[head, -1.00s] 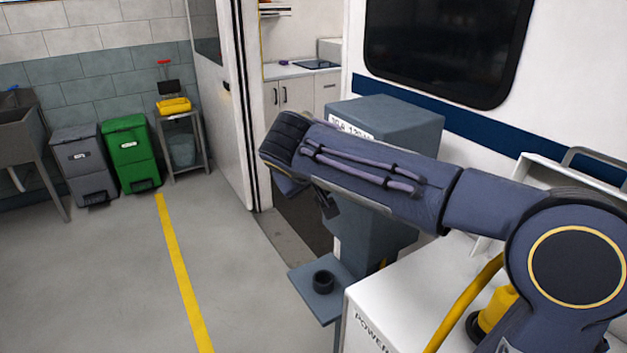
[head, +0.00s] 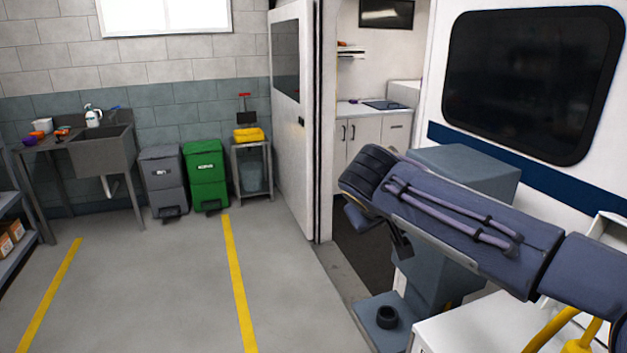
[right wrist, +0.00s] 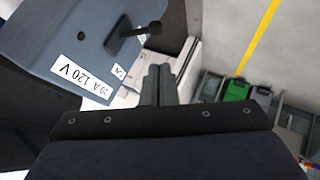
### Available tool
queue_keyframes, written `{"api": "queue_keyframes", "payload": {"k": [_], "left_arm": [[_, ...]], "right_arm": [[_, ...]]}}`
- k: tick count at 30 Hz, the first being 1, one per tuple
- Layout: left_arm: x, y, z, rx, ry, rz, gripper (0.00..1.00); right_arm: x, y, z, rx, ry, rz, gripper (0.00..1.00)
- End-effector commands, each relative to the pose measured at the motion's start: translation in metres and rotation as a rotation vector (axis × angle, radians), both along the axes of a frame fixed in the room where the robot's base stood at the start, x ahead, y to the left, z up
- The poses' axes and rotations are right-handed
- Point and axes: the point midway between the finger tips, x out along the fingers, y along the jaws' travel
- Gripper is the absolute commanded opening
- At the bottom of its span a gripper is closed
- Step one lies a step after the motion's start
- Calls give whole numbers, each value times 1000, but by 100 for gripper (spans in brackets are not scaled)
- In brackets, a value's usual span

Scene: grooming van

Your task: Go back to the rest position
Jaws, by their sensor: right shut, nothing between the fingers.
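My right arm reaches in from the right in the head view, with its forearm in front of a grey power box (head: 468,165). In the right wrist view my right gripper (right wrist: 158,84) has its two dark fingers together with nothing between them. The box also fills the upper left of the wrist view (right wrist: 75,45), with a "30 A 120 V" label and a dark lever. The gripper appears close to the box; whether they touch cannot be told. My left gripper is not in view.
A small shelf with a dark cup (head: 387,316) is below my right arm. A white unit with a yellow hose (head: 548,333) is at lower right. The van wall (head: 440,90) stands behind the box. Bins (head: 206,175) and a sink (head: 100,150) line the back. The floor at left is clear.

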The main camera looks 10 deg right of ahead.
Motion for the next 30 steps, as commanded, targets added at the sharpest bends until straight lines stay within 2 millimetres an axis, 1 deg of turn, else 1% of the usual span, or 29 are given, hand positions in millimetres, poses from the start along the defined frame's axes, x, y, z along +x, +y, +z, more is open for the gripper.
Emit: {"api": "queue_keyframes", "payload": {"k": [2, 5, 6, 8, 9, 11, 12, 15, 16, 18, 21, 24, 30], "left_arm": [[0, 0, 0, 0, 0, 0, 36], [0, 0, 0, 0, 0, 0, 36], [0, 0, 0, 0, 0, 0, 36], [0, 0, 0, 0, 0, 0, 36], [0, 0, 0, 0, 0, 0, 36], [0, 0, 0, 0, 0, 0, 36], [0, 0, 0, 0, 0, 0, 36], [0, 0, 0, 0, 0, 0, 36], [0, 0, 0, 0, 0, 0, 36], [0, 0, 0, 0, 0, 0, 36], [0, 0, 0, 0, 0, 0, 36], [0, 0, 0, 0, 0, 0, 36], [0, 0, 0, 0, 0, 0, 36]], "right_arm": [[-11, -7, -6, 24, 18, 0, 0], [-47, -20, -27, 111, 73, 5, 0], [-68, -25, -39, 163, 102, 8, 0], [-105, -29, -61, 257, 143, 12, 0], [-131, -29, -76, 328, 166, 14, 0], [-167, -24, -98, 436, 188, 15, 0], [-190, -17, -112, 508, 196, 13, 0], [-235, 2, -141, 670, 195, 2, 0], [-245, 8, -148, 711, 190, -2, 0], [-264, 20, -161, 792, 175, -12, 0], [-279, 33, -173, 866, 158, -22, 0], [-284, 39, -178, 898, 150, -26, 0], [-285, 40, -178, 902, 151, -26, 0]]}}
